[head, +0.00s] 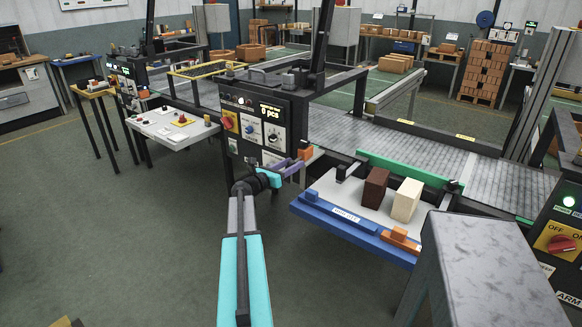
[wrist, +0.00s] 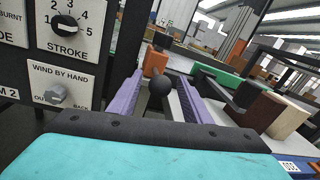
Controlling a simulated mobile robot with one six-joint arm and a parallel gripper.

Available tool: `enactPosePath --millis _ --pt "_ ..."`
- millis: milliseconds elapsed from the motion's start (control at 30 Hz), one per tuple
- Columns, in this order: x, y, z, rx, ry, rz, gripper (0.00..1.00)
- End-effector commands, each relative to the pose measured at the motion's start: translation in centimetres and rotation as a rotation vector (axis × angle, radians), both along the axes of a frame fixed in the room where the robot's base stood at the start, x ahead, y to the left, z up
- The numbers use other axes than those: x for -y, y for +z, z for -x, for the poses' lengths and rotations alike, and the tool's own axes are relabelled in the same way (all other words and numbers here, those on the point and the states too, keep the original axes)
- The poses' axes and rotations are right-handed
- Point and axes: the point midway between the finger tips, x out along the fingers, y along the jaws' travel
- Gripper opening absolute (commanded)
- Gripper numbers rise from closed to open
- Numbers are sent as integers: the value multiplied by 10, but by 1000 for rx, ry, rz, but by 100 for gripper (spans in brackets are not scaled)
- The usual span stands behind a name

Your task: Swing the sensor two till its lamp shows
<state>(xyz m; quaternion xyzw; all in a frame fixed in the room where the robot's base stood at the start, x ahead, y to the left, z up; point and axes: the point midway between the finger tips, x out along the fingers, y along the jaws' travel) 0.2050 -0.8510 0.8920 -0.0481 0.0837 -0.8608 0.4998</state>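My gripper (head: 292,165) reaches out low beside the front of the black machine panel. In the wrist view its two purple fingers (wrist: 161,84) stand apart, with a black ball knob (wrist: 161,94) in the gap between them; I cannot tell whether either finger touches it. An orange block (wrist: 155,62) stands just beyond the fingertips; it also shows in the head view (head: 305,151). Another orange piece (head: 400,237) sits at the right end of the blue rail. I cannot read which part is sensor two, and I see no lit lamp on these orange parts.
A dark brown brick (head: 374,187) and a cream brick (head: 406,200) stand on the pale plate behind the blue rail (head: 345,225). The machine panel (head: 262,122) with dials is close on the left. A green guard (head: 408,170) lies behind the bricks. A grey block (head: 490,265) stands front right.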

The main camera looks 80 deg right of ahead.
Motion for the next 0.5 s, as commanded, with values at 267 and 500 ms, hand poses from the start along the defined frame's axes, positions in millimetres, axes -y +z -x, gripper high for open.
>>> enactPosePath --millis 267,500 --pt "-4 0 -1 0 -2 0 44" --pt "-24 -1 -12 1 -1 1 44"
